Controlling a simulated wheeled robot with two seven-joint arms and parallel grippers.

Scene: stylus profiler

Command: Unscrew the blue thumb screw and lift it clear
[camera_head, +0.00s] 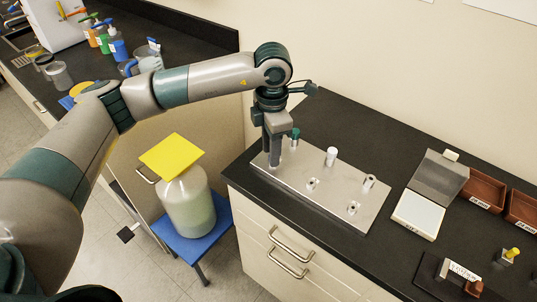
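A brushed metal plate (330,204) lies on the black counter, with several posts and holes on it. A teal-topped screw (295,138) stands near its back left corner, just right of my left gripper (271,156). A white-topped screw (331,155) stands to the right of it. No plainly blue thumb screw shows; one may be hidden by the gripper. My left gripper points straight down at the plate's left end. Its fingers look close together, but whether they hold something cannot be made out. My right gripper is out of view.
Small parts sit at the front right. Left of the counter, a large jar (188,205) with a yellow top stands on a blue stool (205,245).

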